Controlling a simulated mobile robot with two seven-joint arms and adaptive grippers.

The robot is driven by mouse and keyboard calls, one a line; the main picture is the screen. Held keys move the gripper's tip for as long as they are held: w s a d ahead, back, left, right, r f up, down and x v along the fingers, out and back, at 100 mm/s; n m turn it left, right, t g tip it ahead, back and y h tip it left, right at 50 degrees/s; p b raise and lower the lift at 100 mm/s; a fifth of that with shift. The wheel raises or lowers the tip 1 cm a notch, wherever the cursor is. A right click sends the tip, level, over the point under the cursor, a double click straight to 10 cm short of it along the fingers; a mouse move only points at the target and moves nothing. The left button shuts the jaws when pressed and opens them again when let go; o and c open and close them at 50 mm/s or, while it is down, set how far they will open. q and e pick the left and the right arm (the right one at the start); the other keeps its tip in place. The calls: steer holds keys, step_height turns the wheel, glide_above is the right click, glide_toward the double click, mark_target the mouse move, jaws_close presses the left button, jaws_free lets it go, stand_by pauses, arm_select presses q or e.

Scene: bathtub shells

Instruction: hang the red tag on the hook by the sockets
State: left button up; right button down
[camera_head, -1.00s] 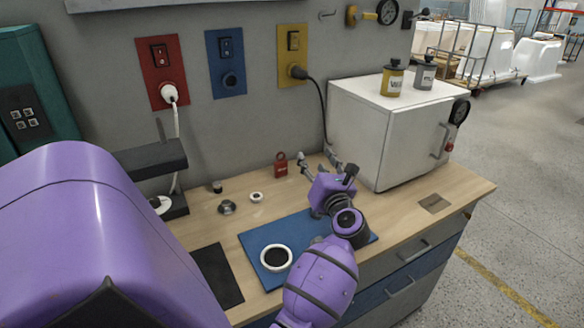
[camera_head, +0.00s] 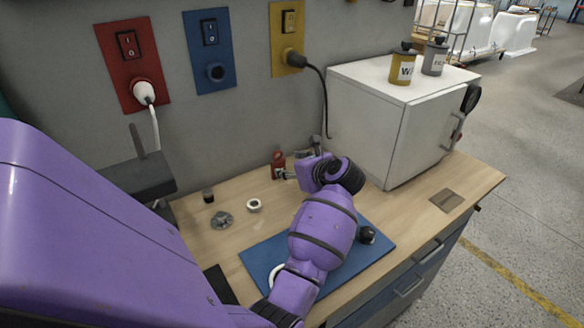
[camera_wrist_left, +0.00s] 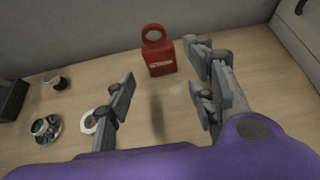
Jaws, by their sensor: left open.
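The red tag (camera_head: 278,161), a small block with a ring on top, stands upright on the wooden worktop near the wall. It shows in the left wrist view (camera_wrist_left: 160,58), just beyond my fingers. My left gripper (camera_wrist_left: 161,78) is open, with one finger on either side of the space in front of the tag and nothing between them. In the head view my left gripper (camera_head: 290,171) is right beside the tag, partly hidden by its own wrist. The sockets are on red (camera_head: 115,62), blue (camera_head: 228,78) and yellow (camera_head: 287,13) wall plates. The hook is out of view.
A white cabinet (camera_head: 365,120) stands to the right, with two small containers (camera_head: 401,69) on top.

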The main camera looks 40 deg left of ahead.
mark_target(279, 167)
arm_select(q)
steer(key=b+x, duration=0.1)
steer(key=x, duration=0.3)
steer(key=shift+s+d+f, duration=0.1)
steer(key=shift+s+f, duration=0.05)
steer(key=shift+f, duration=0.1)
steer(key=shift+b+x, duration=0.4)
steer(key=shift+x, duration=0.95)
steer(key=shift+a+r, duration=0.15)
steer(key=shift+a, duration=0.05)
arm_select(e)
steer(key=shift+w+d+f, duration=0.15)
steer(key=shift+d+f, duration=0.05)
steer(key=shift+f, duration=0.5)
steer(key=shift+s+d+f, duration=0.1)
steer(key=shift+s+f, duration=0.05)
steer(key=shift+s, duration=0.2)
steer(key=shift+w+a+r, duration=0.2)
steer(key=shift+w+r, duration=0.05)
arm_select(q)
steer(key=shift+c, duration=0.4)
